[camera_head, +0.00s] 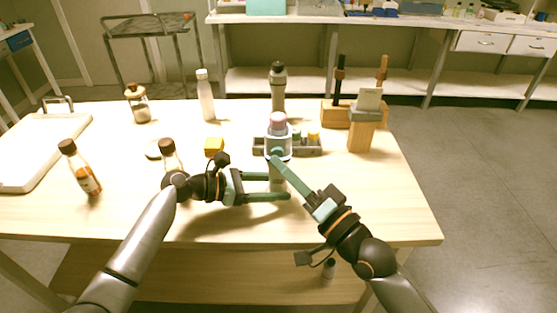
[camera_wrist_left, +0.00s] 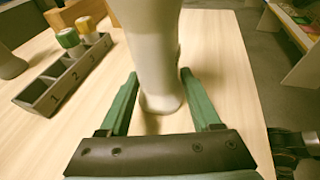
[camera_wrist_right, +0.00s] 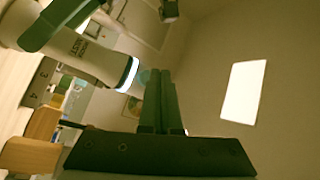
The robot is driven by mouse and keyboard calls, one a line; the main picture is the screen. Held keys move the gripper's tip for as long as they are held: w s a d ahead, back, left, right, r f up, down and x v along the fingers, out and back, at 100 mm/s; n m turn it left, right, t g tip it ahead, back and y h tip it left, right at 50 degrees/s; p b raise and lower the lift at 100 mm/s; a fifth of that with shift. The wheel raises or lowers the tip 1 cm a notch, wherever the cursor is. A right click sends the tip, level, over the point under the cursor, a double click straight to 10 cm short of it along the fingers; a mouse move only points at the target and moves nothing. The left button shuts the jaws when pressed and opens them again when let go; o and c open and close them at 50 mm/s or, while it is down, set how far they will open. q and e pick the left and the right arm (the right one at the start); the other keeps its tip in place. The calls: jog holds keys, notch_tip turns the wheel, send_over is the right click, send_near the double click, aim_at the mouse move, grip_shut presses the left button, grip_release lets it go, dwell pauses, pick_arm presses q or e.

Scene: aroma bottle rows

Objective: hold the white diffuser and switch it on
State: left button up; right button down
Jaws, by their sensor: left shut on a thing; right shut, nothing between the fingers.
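The white diffuser (camera_head: 278,138) stands upright near the table's front edge, with a pinkish top in the head view. My left gripper (camera_head: 284,187) is shut around its lower body, and the left wrist view shows the white body (camera_wrist_left: 152,45) between both fingers. I cannot tell whether its base touches the table. My right gripper (camera_head: 277,155) is shut and empty, its fingertips at the diffuser's upper part. In the right wrist view the diffuser (camera_wrist_right: 85,58) lies across the picture with a bright bluish-white ring at its end, near the closed fingertips (camera_wrist_right: 163,75). Contact is unclear.
A grey numbered tray (camera_head: 260,149) with capped bottles stands just behind the diffuser. Wooden blocks (camera_head: 361,137) stand to the right. The table's front right is clear.

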pick_arm(q)
jog(key=shift+f, duration=0.15)
pick_arm(e)
jog(key=shift+s+a, duration=0.15)
jog(key=shift+s, duration=2.65)
pick_arm(q)
jog(key=o, duration=1.1)
jog(key=shift+c, duration=0.2)
